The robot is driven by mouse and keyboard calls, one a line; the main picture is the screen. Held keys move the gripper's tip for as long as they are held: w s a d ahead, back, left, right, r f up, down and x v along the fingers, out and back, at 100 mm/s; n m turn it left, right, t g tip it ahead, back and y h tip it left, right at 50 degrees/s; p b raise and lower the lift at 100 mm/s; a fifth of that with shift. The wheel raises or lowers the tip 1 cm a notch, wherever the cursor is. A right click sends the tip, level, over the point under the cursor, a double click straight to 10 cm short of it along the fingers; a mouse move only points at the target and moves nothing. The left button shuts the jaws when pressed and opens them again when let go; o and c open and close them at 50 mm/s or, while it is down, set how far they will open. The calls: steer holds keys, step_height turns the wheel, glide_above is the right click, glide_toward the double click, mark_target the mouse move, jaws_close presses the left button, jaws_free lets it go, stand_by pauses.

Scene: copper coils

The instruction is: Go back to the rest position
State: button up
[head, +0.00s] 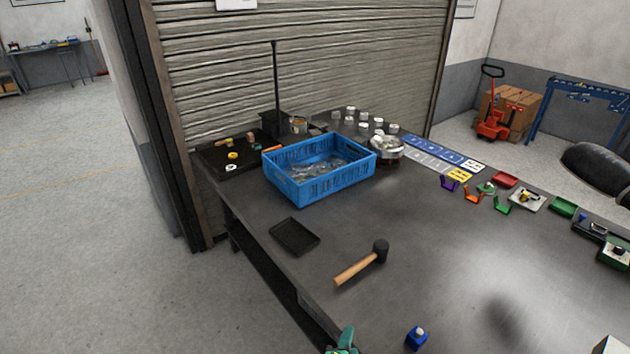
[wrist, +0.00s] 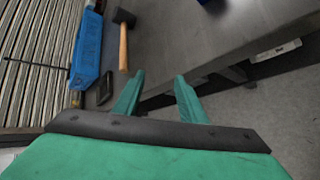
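My gripper (wrist: 158,82) shows in the wrist view with its two green fingers spread apart and nothing between them. It is off the front edge of the workbench, over the grey floor. In the head view only a green tip of it (head: 346,338) shows at the bottom edge, beside the bench's near side. The workbench (head: 450,260) is dark grey, and it also fills the top of the wrist view (wrist: 185,45).
A mallet (head: 362,262) and a small black tray (head: 294,236) lie near the bench's front edge. A blue crate (head: 318,185) stands behind them. A small blue block (head: 416,337) sits at the near edge. Bins and parts line the right back. The floor at left is clear.

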steer(key=s+a+f+m+t+y, duration=0.1)
steer(key=s+a+f+m, duration=0.15)
steer(key=s+m, duration=0.35)
steer(key=s+a+f+m+t+y, duration=0.1)
steer(key=s+a+f+m, duration=0.2)
steer(key=s, duration=0.5)
steer(key=s+a+r+m+t, duration=0.1)
steer(key=s+r+m, duration=0.1)
steer(key=s+m, duration=0.2)
steer(key=s+a+r+m+t+y, duration=0.1)
steer(key=s+r+m, duration=0.2)
steer(key=s, duration=0.7)
steer(key=m, duration=0.2)
steer(key=shift+s+a+r+m, duration=0.3)
steer(key=shift+a+r, duration=0.05)
steer(key=shift+a, duration=0.05)
